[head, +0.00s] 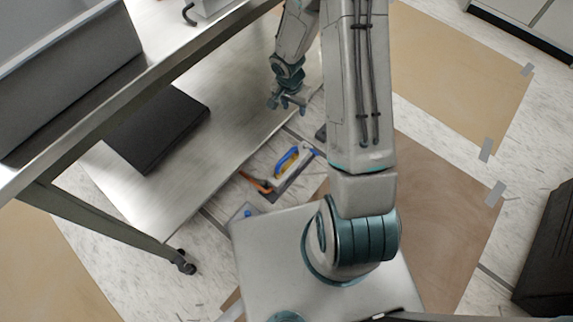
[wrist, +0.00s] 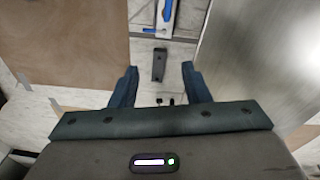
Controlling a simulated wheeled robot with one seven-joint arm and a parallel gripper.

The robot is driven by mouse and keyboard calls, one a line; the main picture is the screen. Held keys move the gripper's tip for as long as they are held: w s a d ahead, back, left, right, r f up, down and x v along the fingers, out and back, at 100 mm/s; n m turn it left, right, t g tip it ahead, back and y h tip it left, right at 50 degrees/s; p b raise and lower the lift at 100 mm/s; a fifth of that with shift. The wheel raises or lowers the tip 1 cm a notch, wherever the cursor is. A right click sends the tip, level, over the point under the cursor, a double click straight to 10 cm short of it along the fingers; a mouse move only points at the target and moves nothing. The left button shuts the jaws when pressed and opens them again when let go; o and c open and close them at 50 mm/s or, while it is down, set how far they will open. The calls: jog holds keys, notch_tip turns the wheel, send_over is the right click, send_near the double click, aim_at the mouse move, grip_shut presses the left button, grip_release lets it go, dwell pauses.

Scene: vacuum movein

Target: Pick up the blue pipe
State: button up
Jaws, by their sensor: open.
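A short blue piece (head: 287,161), which could be the blue pipe, lies on the floor just off the edge of the metal shelf, on or against a pale item. It also shows at the top edge of the wrist view (wrist: 166,11), partly cut off. My gripper (head: 288,105) is over the shelf's right edge, beyond the blue piece and apart from it. In the wrist view my gripper (wrist: 159,70) has its two fingers spread with nothing held between them.
An orange-and-dark tool (head: 259,183) lies beside the blue piece. A dark grey object (wrist: 159,64) lies on the floor below my fingers. The metal shelf (head: 225,130) carries a flat black case (head: 158,128); the cart's leg and caster (head: 183,263) stand at left. Brown sheets (head: 455,75) cover floor at right.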

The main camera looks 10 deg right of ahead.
jog(key=m+y+b, duration=0.1)
jog(key=m+b, duration=0.1)
jog(key=b, duration=0.2)
send_over(287, 155)
notch_tip(287, 155, down, 17)
jog(key=shift+g, duration=0.4)
jog(key=f+b, duration=0.1)
jog(key=f, duration=0.1)
jog(key=f+b, duration=0.1)
jog(key=f, duration=0.2)
jog(key=f+b, duration=0.1)
jog(key=f, duration=0.2)
jog(key=shift+s+a, duration=0.25)
jog(key=f+b, duration=0.1)
jog(key=f, duration=0.3)
jog(key=f+b, duration=0.1)
jog(key=shift+w+d+f+b, duration=0.25)
jog(key=shift+w+f+b, duration=0.05)
jog(key=shift+f, duration=0.1)
grip_shut()
